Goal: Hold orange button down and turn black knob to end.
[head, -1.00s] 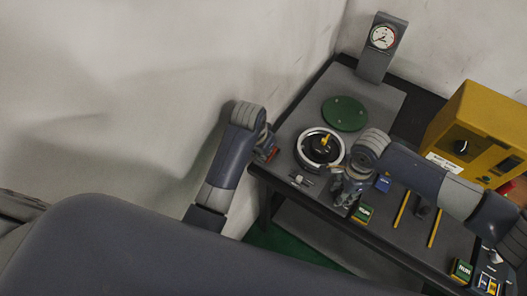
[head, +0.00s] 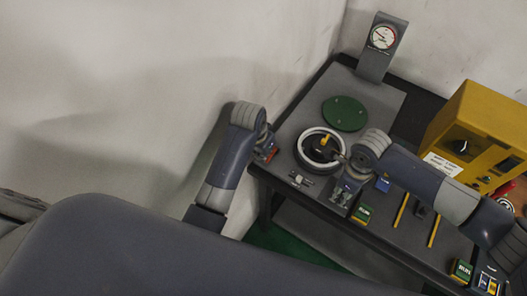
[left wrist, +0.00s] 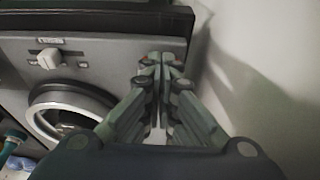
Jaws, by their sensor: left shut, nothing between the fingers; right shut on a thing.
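A round black knob (head: 314,153) with a yellow mark sits inside a pale ring on the grey bench. In the left wrist view the pale ring (left wrist: 40,122) shows at the left. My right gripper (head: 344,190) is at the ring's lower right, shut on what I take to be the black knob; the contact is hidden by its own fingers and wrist. My left gripper (head: 270,154) is shut and empty at the bench's left edge. Its fingertips (left wrist: 163,58) meet over the grey panel. The orange button (head: 271,156) shows as an orange-red patch there, mostly covered by the fingers.
A dial gauge (head: 383,37) stands at the back, with a green disc (head: 345,113) before it.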

